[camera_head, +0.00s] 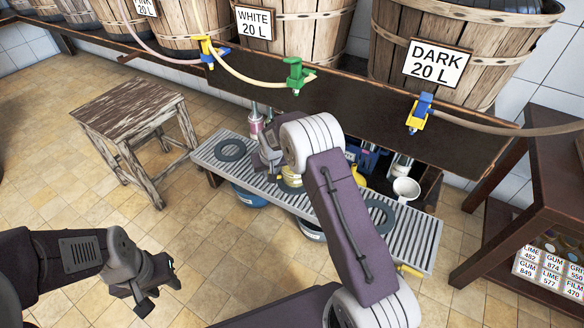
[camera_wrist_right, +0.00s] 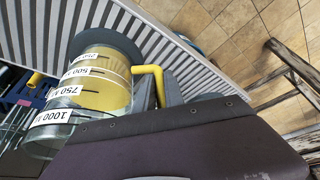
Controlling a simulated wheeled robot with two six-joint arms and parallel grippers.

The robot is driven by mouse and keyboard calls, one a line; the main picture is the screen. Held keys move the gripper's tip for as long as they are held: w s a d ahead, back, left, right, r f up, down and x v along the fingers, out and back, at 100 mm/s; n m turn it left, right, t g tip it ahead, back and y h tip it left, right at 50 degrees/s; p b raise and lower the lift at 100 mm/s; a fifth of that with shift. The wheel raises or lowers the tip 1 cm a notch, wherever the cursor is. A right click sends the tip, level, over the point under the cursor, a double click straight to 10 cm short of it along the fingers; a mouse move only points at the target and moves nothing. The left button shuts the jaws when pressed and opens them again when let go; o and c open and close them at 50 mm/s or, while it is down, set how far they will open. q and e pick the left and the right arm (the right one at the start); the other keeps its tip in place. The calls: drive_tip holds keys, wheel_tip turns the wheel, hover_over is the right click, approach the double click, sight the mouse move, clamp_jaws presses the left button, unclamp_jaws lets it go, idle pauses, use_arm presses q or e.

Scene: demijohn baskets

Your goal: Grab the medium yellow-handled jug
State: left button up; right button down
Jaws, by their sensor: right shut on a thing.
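The yellow-handled jug (camera_wrist_right: 95,90) is clear, marked up to 1000 ML, and holds yellow liquid. Its base is at a dark ring (camera_wrist_right: 122,45) on the slatted metal shelf (camera_wrist_right: 185,62). In the head view the jug (camera_head: 291,179) shows only in part behind my right arm. My left gripper (camera_head: 160,294) is open and empty above the tiled floor, away from the shelf.
Wooden tubs, one labelled WHITE (camera_head: 255,24) and one DARK (camera_head: 436,65), stand on the bench above, with hoses and a green tap (camera_head: 296,74). A white cup (camera_head: 405,189) is under the bench. A wooden stool (camera_head: 130,112) stands left. The floor at front left is clear.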

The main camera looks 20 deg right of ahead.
drive_tip(key=shift+r, duration=0.15)
idle(0.3)
drive_tip(key=shift+w+r+p, duration=0.1)
drive_tip(key=shift+r+p, duration=0.4)
drive_tip(key=shift+p, duration=0.05)
drive_tip(key=s+d+r+p, duration=0.2)
drive_tip(key=s+r+p, duration=0.6)
drive_tip(key=s, duration=0.3)
drive_tip(key=shift+s+d+r+p, duration=0.2)
drive_tip(key=shift+r+p, duration=0.1)
drive_tip(key=shift+r, duration=0.6)
